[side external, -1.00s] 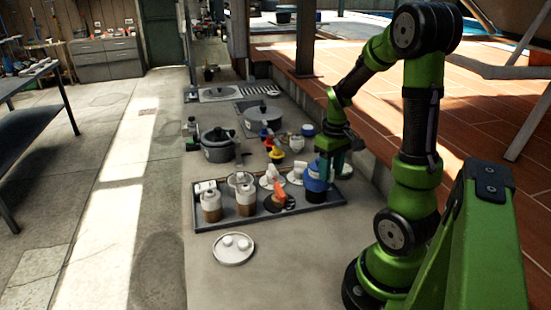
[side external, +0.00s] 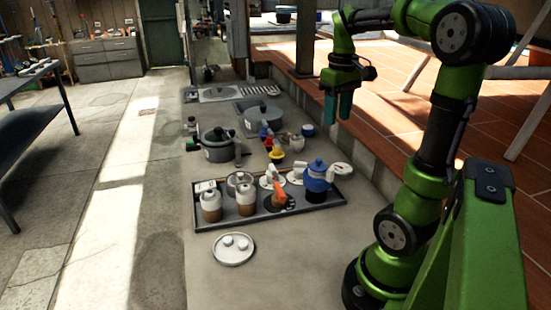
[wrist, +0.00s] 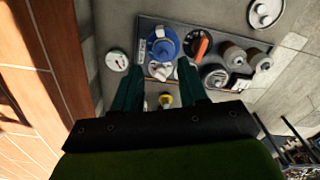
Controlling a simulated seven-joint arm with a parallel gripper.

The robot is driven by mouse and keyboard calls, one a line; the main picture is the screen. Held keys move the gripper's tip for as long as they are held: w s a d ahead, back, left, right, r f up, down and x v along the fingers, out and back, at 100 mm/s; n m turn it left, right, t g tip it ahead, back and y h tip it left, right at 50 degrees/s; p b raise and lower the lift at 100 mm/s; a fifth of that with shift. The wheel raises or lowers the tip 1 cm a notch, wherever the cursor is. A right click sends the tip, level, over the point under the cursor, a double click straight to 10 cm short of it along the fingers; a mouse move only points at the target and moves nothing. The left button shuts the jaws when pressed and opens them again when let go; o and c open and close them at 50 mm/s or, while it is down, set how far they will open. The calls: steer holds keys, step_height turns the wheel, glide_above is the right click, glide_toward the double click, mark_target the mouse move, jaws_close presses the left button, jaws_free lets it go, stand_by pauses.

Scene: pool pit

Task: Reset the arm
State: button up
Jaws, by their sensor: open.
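My gripper (side external: 338,105) is open and empty, raised above the far right part of the counter in the side view. Its two teal fingers also show spread apart in the wrist view (wrist: 158,88), with nothing between them at their height. Below it, a blue-lidded pot (side external: 317,181) stands at the right end of a dark tray (side external: 219,224). The same blue pot shows in the wrist view (wrist: 163,44), apart from the fingers.
The tray also holds brown-and-white jars (side external: 211,207) and an orange item (side external: 279,194). A white plate with two round pieces (side external: 233,249) lies in front. Grey pots (side external: 217,146) stand behind.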

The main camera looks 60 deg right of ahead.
steer(key=w+a+f+t+y, duration=0.1)
steer(key=a+t, duration=0.2)
steer(key=a, duration=0.9)
steer(key=w+a+f+t+y, duration=0.1)
steer(key=a+t, duration=0.3)
steer(key=a, duration=0.9)
steer(key=shift+w+a+f+n, duration=0.2)
steer(key=shift+w+f+n, duration=0.1)
steer(key=shift+n, duration=0.1)
